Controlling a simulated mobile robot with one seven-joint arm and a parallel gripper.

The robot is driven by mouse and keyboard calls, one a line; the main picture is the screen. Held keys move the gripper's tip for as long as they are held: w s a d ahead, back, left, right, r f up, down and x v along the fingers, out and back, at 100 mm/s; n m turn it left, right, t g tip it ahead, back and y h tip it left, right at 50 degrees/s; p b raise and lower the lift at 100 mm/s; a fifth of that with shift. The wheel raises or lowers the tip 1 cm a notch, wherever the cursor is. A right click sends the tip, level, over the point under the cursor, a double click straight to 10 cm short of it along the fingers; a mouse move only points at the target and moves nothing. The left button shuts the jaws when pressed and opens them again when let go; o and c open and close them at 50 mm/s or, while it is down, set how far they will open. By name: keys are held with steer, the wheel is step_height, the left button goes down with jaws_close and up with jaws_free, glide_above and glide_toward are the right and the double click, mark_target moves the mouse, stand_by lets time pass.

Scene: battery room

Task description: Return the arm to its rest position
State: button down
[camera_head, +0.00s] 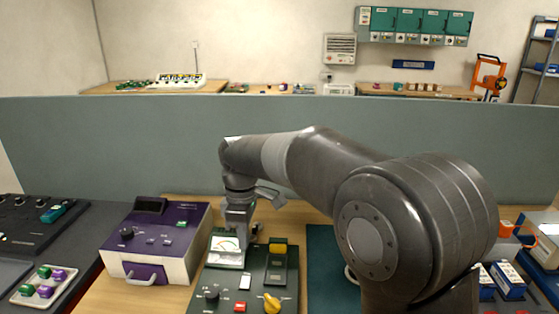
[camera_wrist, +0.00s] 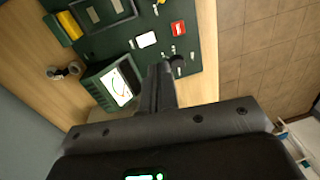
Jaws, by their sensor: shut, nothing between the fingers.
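My arm reaches in from the right in the head view and bends down over the bench. My gripper (camera_head: 238,222) points down at the dark green panel (camera_head: 255,298), close to its analog meter (camera_head: 227,246). In the wrist view my gripper's fingers (camera_wrist: 160,72) are together with nothing between them, beside the meter (camera_wrist: 119,87). I cannot tell whether the fingertips touch the panel.
A purple and white instrument (camera_head: 155,240) stands left of the panel. A tray of green and purple pieces (camera_head: 26,293) lies farther left. Blue boxes (camera_head: 508,281) stand at the right. A grey partition (camera_head: 120,145) rises behind the bench. Space above the bench is open.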

steer(key=s+d+r+m+t, duration=0.1)
steer(key=s+d+r+m, duration=0.1)
steer(key=d, duration=0.3)
steer(key=s+d+r+m+t, duration=0.1)
steer(key=s+d+r+m, duration=0.15)
steer(key=d, duration=0.25)
steer(key=s+d+f+m+t, duration=0.1)
steer(key=s+d+m+t, duration=0.3)
steer(key=s+d+m, duration=0.9)
steer(key=s+d, duration=0.3)
steer(key=d, duration=0.1)
steer(key=shift+s+d+t, duration=0.15)
steer(key=shift+d+t, duration=0.1)
steer(key=shift+t, duration=0.15)
steer(key=c, duration=2.2)
jaws_free()
